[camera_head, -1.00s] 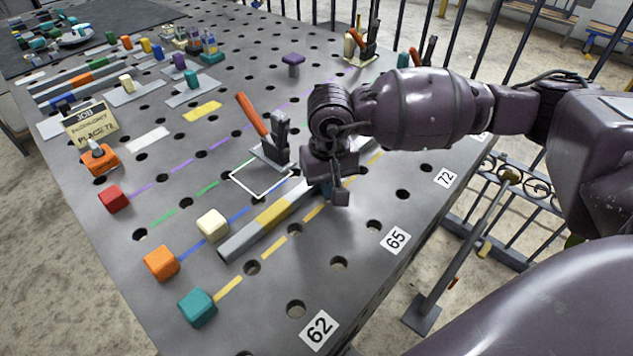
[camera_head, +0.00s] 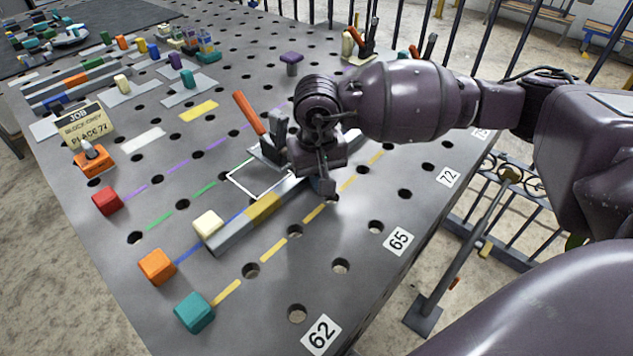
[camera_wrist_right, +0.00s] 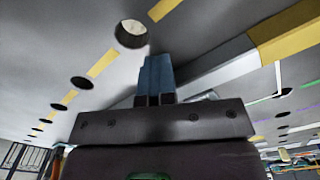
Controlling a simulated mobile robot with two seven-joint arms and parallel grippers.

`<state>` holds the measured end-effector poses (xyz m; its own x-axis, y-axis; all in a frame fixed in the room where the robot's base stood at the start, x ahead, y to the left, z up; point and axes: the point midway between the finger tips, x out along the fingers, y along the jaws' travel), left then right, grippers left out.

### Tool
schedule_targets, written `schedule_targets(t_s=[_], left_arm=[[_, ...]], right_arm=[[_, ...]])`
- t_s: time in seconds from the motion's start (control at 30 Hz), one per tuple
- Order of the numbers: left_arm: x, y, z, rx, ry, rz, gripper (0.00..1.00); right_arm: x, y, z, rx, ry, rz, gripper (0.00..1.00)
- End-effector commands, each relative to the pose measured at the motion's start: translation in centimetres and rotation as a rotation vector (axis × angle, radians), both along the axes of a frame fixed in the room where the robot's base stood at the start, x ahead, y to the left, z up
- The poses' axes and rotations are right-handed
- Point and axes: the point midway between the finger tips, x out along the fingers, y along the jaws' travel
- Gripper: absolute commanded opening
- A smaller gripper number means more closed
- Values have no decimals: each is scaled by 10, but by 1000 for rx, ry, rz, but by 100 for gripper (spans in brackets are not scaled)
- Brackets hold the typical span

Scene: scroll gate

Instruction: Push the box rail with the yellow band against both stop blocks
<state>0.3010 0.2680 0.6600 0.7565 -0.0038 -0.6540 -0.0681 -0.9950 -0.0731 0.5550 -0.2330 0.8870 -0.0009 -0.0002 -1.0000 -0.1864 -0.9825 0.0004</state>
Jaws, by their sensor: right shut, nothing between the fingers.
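The grey box rail (camera_head: 235,231) with a yellow band (camera_head: 262,207) lies diagonally on the perforated table. Its near end is beside a cream block (camera_head: 208,224), which looks like one stop block; they appear to touch. The rail's far part passes behind my right gripper, and I cannot make out a second stop block there. My right gripper (camera_head: 322,187) is shut and empty, low at the rail's front side. In the right wrist view, its closed blue-grey fingers (camera_wrist_right: 155,78) point at the table, with the rail (camera_wrist_right: 220,68) to their right. My left gripper is not in view.
A toggle clamp with an orange handle (camera_head: 249,112) stands behind the rail, by a white outlined square (camera_head: 259,182). Orange (camera_head: 157,266), teal (camera_head: 194,312) and red (camera_head: 108,201) blocks stand along the left edge. The table in front of the rail is clear.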

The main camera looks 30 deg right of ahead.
Motion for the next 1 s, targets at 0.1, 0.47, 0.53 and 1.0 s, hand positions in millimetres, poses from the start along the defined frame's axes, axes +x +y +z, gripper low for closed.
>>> schedule_targets(t_s=[0.1, 0.47, 0.53, 1.0], left_arm=[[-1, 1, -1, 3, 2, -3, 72], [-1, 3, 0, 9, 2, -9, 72], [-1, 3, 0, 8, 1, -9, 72], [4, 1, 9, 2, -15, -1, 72]], right_arm=[[2, 0, 0, 0, -3, -1, 0], [2, 0, 1, 1, -6, -2, 0], [1, -1, 1, 1, -6, -2, 0], [-17, -7, 1, 0, -5, -1, 0]])
